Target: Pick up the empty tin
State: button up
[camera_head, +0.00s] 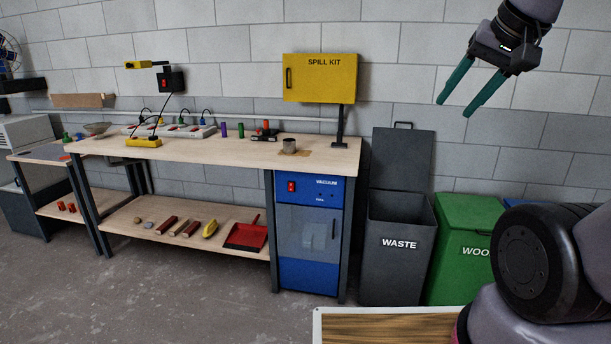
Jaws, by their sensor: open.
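My gripper (457,98) is at the upper right of the view, in front of the block wall. Its two green fingers are apart with nothing between them.
A blue vacuum cabinet (308,235) is below. An open waste bin (398,250) stands right of the bench.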

aim_at(289, 144)
jog(key=i+j+u, duration=0.3)
jog(key=i, duration=0.4)
jog(key=i+l+u, duration=0.1)
jog(key=i+u, duration=0.15)
jog(key=i, duration=0.45)
jog(key=i+j+z, duration=0.1)
jog(key=i+j, duration=0.2)
jog(key=i+j+z, duration=0.1)
jog(key=i+j, duration=0.15)
jog(key=j, duration=0.15)
jog(key=i+j+z, duration=0.1)
jog(key=i+j, duration=0.15)
jog(key=j, duration=0.15)
jog(key=i+j, duration=0.25)
jog(key=j, duration=0.15)
jog(key=l+z, duration=0.05)
